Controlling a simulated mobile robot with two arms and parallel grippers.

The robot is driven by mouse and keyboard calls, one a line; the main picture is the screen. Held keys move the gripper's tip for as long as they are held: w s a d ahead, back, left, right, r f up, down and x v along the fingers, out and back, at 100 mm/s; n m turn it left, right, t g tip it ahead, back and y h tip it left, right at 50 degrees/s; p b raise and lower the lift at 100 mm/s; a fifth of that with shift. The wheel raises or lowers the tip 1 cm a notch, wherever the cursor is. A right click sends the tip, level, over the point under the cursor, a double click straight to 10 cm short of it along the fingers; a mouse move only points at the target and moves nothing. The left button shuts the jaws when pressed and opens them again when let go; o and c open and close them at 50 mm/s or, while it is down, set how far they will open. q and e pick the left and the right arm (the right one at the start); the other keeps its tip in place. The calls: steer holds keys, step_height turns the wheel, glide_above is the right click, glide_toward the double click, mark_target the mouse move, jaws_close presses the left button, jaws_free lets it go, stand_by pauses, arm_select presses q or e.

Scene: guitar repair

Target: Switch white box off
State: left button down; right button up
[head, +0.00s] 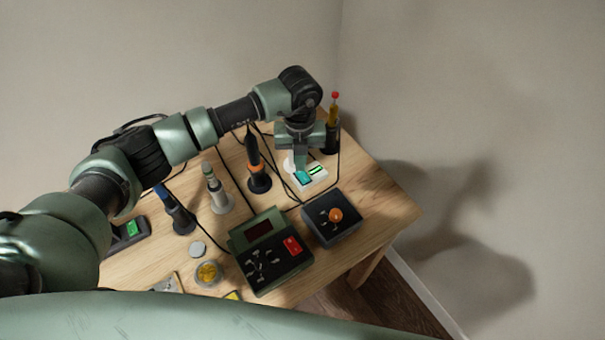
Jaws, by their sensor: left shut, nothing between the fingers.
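The white box (317,183) is a small white unit on the wooden table, right of the table's middle. It has a green lit strip (316,169) on its top. My left arm reaches in from the left, over the table. My left gripper (303,177) points down and is shut, with its tips at the left part of the white box. The gripper hides part of the box's top, so I cannot tell whether the tips touch it. My right gripper is not in view.
A black box with an orange knob (336,215) and a dark green station with a red switch (292,246) stand in front. Several tools in holders, such as an orange-collared iron (257,167), stand left. A red-tipped tool (334,112) stands behind. Cables cross the table (384,206).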

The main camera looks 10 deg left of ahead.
arm_select(q)
steer(key=shift+s+f+b, duration=0.1)
steer(key=shift+f+b, duration=0.6)
steer(key=shift+f, duration=0.25)
steer(key=shift+r, duration=0.2)
steer(key=shift+r+p, duration=0.55)
steer(key=shift+p, duration=0.05)
steer(key=shift+r+p, duration=1.85)
steer(key=shift+r, duration=1)
steer(key=shift+f, duration=0.1)
